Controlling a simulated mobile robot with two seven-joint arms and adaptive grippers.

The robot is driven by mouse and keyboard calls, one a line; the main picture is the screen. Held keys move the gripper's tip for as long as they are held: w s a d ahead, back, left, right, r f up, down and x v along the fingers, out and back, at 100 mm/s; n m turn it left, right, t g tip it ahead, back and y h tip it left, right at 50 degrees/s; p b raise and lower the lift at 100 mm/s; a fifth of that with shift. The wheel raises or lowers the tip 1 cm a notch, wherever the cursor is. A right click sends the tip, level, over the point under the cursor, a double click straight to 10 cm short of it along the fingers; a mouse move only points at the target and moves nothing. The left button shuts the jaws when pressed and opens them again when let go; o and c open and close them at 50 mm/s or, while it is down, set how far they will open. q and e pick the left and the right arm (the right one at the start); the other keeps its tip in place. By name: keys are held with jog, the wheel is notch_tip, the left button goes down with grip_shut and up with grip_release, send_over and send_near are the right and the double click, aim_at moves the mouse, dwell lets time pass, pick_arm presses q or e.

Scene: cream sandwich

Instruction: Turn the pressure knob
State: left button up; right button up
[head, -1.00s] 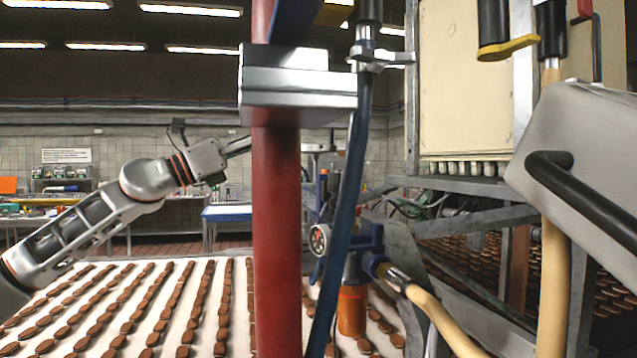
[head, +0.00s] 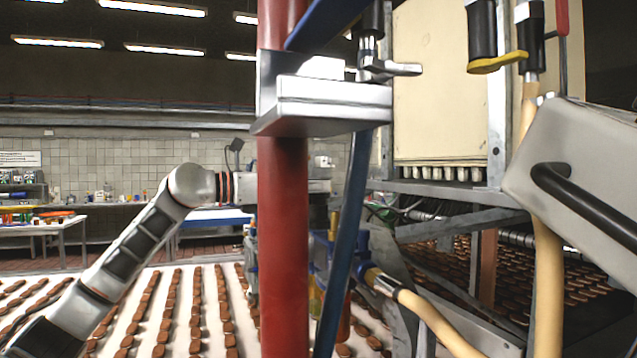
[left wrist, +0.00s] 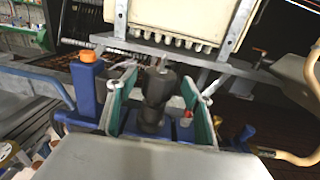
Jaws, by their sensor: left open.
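The dark pressure knob (left wrist: 157,88) stands upright in the middle of the left wrist view, on top of a blue fitting. My left gripper (left wrist: 154,96) is open, with one green-padded finger on each side of the knob. A gap shows between the knob and both fingers, so they look apart from it. In the head view my left gripper (head: 319,179) is partly hidden behind the red pipe, and the knob cannot be made out there. My right gripper is not in view.
The red vertical pipe (head: 283,230) and blue hose (head: 345,230) stand in front of my left gripper. A beige hose (head: 430,318) runs to the right. The conveyor with cookies (head: 180,310) lies below.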

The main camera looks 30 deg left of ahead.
pick_arm(q)
jog(key=shift+x, duration=1.15)
jog(key=shift+a, duration=0.1)
jog(key=c, duration=1.1)
jog(key=shift+c, duration=0.2)
